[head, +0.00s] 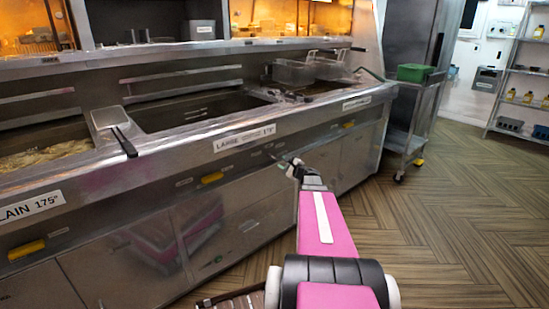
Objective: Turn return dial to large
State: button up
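My gripper (290,162) is in front of the fryer front panel, just below and right of the label that starts with "LARGE" (245,138). Its fingertips are small and dark at this distance, and I cannot tell whether they are open or shut. I cannot make out the return dial; it may be hidden by the gripper or too small to see. I cannot tell whether the gripper touches the panel.
Yellow handles (212,178) sit along the steel fryer range. Wire baskets (295,72) rest at the far vats, and a flat-headed tool (110,118) lies near the left vat. A trolley with a green bin (415,73) stands beyond. The wood floor (450,220) on the right is clear.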

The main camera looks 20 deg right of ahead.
aim_at(274, 157)
jog(key=x, duration=0.9)
jog(key=shift+f, duration=0.1)
grip_shut()
